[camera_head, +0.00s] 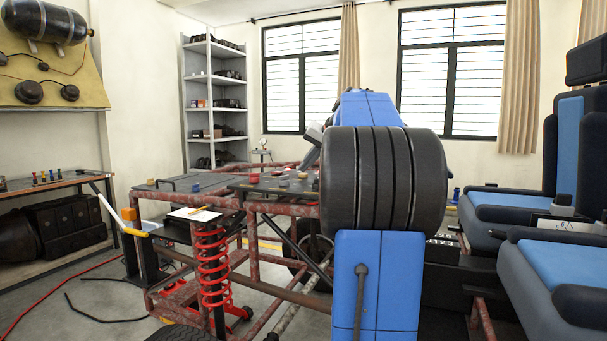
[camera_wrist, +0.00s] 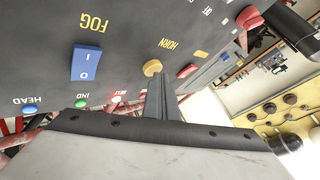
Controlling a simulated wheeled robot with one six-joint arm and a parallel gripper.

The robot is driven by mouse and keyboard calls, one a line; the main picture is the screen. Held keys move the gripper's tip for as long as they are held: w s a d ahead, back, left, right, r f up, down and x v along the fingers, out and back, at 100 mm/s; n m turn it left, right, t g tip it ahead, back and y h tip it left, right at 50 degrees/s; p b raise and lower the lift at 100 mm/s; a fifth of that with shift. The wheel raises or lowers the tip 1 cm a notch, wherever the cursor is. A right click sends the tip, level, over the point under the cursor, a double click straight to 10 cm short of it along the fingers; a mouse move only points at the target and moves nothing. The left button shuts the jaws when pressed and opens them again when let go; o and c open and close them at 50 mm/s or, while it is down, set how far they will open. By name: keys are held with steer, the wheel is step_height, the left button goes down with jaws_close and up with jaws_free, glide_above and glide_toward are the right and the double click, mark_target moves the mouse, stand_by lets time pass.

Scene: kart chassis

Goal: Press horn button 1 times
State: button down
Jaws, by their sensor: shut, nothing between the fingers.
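The horn button (camera_wrist: 152,68) is a round yellow button on the dark control panel (camera_wrist: 125,35), near the upside-down HORN label in the wrist view. My gripper (camera_wrist: 159,78) is shut and empty. Its fingertips appear right beside the horn button and overlap its lower edge in the picture; I cannot tell whether they touch it. In the head view, the panel (camera_head: 265,189) lies on the red tube frame, and my gripper (camera_head: 305,160) is over its far right part, partly hidden by my arm.
A blue FOG switch (camera_wrist: 86,62) and a red button (camera_wrist: 187,70) flank the horn button. Green, blue and lit red parts sit nearer the panel's edge. Blue-black seats (camera_head: 495,210) stand at the right. A red spring (camera_head: 212,265) is below the panel.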

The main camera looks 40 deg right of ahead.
mark_target(306, 174)
steer(key=shift+r, duration=0.45)
steer(key=shift+r, duration=2.9)
